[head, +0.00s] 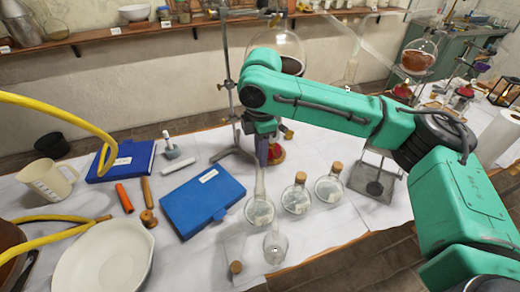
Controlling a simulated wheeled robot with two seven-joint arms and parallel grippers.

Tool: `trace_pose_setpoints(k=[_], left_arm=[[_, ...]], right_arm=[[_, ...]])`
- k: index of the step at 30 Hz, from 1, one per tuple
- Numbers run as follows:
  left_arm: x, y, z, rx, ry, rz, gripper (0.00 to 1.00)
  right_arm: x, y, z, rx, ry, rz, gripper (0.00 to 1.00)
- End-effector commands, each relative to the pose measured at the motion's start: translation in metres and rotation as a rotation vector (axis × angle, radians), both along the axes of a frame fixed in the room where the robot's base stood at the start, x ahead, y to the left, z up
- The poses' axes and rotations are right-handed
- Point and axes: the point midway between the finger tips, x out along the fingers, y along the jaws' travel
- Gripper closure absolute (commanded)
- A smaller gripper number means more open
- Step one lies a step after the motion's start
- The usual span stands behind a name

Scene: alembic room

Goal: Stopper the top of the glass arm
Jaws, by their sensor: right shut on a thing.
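My right gripper (263,153) points down in the middle of the head view, beside the metal stand. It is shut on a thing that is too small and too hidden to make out. Just below it in the picture rises the long neck of a clear round flask (259,210); I cannot tell whether they touch. A large round glass vessel (278,42) with dark brown contents is by the stand, partly hidden by my right arm. I cannot clearly pick out the glass arm or its top. My left gripper is not in view.
Two corked flasks (297,198) (328,188) and an open flask (275,246) stand close by. Blue books (203,200) (122,160), a white bowl (105,258) and a beige jug (47,182) are on the left. The metal stand (228,75) rises beside my gripper.

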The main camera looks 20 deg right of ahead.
Motion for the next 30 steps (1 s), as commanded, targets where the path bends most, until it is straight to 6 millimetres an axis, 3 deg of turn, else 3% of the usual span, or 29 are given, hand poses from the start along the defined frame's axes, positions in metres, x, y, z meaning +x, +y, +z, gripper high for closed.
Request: trace_pose_setpoints(k=[30], left_arm=[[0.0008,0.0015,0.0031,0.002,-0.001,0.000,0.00]], right_arm=[[-0.0001,-0.0003,-0.0071,0.000,0.000,0.000,1.00]])
